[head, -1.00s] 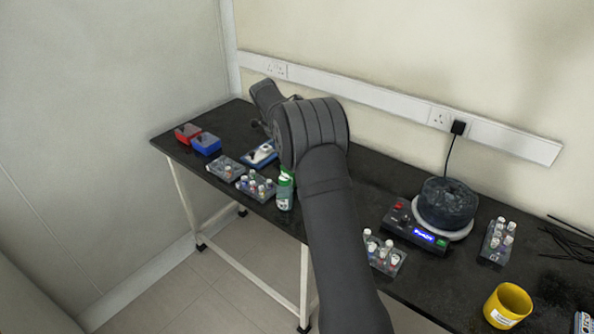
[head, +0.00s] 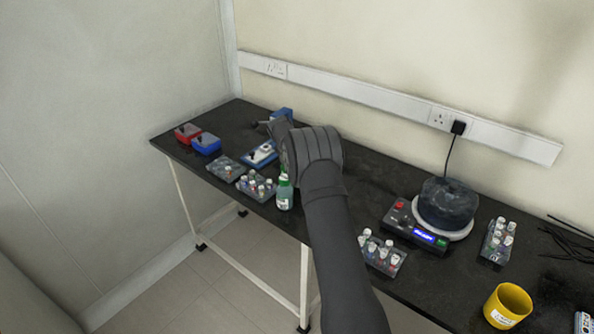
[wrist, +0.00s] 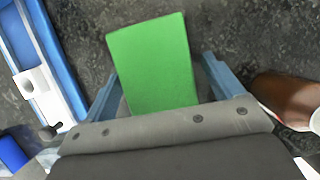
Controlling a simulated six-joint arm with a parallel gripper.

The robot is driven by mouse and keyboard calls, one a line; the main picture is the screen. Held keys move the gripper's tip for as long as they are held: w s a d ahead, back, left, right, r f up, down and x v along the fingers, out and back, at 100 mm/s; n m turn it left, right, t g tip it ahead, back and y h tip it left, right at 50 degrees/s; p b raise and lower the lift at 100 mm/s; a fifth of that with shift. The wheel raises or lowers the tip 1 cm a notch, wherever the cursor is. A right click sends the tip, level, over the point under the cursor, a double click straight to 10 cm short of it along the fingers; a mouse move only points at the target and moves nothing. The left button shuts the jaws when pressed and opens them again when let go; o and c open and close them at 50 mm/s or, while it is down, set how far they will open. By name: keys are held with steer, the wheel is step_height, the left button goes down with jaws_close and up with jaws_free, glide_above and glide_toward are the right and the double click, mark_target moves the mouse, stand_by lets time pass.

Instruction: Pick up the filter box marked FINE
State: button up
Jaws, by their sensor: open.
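A plain green box (wrist: 153,68) lies between the two blue-grey fingers of my gripper (wrist: 162,72) in the wrist view. The fingers are open, one on each side of it, with a narrow gap at least on the right. The face I see carries no readable marking, so I cannot tell whether it says FINE. My own arm hides this box in the head view.
A blue tray with a white part (head: 262,152) lies left of my gripper; it also shows in the wrist view (wrist: 48,60). A brown cylinder (wrist: 288,98) is close on the right. Vial racks (head: 255,187) and a green-capped bottle (head: 284,193) stand along the front edge.

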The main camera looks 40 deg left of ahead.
steer(key=shift+x, duration=1.05)
steer(key=shift+f, duration=0.2)
steer(key=c, duration=1.1)
